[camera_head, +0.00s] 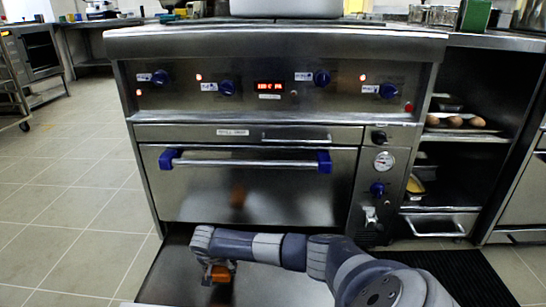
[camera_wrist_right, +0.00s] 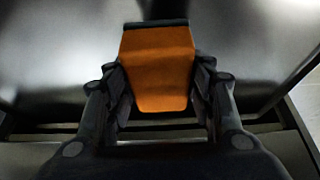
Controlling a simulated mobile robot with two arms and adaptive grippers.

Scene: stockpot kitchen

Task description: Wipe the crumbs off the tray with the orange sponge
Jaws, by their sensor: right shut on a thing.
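The orange sponge (camera_wrist_right: 158,68) is gripped between the fingers of my right gripper (camera_head: 214,278), and it also shows in the head view (camera_head: 221,272). A dark strip runs along its far edge in the wrist view. The tray (camera_head: 168,268) is a wide dark metal surface low in front of the oven, and its bare metal fills much of the wrist view (camera_wrist_right: 60,70). The sponge is over the tray; I cannot tell whether it touches it. I cannot make out crumbs, and my right arm hides part of the tray. My left gripper is out of view.
The steel oven (camera_head: 250,185) with a bar handle stands directly behind the tray. Open shelves at right hold a tray of brown rounded items (camera_head: 455,121). A dark floor mat (camera_head: 465,275) lies at lower right. The tiled floor (camera_head: 75,220) at left is clear.

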